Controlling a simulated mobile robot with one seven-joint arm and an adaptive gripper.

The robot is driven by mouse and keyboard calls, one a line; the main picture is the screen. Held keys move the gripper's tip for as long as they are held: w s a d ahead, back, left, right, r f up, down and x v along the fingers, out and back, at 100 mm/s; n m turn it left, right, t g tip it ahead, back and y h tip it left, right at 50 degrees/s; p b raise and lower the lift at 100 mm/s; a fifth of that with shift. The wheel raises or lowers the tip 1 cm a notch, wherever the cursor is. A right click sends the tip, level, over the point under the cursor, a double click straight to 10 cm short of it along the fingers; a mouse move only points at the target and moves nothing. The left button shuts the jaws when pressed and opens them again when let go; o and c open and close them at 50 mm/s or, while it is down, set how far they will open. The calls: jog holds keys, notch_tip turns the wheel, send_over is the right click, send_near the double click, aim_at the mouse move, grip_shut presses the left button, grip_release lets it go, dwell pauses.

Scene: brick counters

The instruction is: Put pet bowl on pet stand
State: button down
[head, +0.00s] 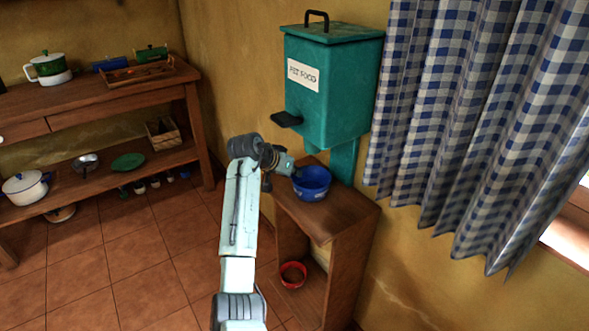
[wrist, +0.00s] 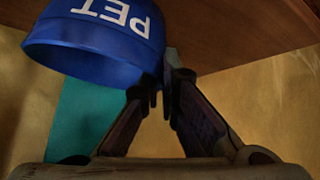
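The blue pet bowl (head: 312,188) is upright at the top of the wooden stand (head: 340,218), under the pet food dispenser. In the wrist view the bowl (wrist: 90,45) appears upside down, with white "PET" lettering, and its base is cut off. My gripper (head: 294,173) is at the bowl's left rim in the head view. In the wrist view my gripper's fingertips (wrist: 160,95) are close together at the bowl's edge and appear shut on its rim. I cannot tell whether the bowl touches the wood.
A teal dispenser (head: 330,85) labelled "PET FOOD" hangs just above the bowl. A red bowl (head: 292,275) sits low in the stand. A checked curtain (head: 470,120) hangs at right. A wooden table (head: 100,95) with pots stands at left. Tiled floor between is clear.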

jog(key=c, duration=2.3)
grip_release()
jog(key=shift+f, duration=0.1)
jog(key=o, duration=0.5)
jog(key=shift+r, duration=0.25)
jog(key=b+v, duration=0.3)
jog(key=v, duration=0.9)
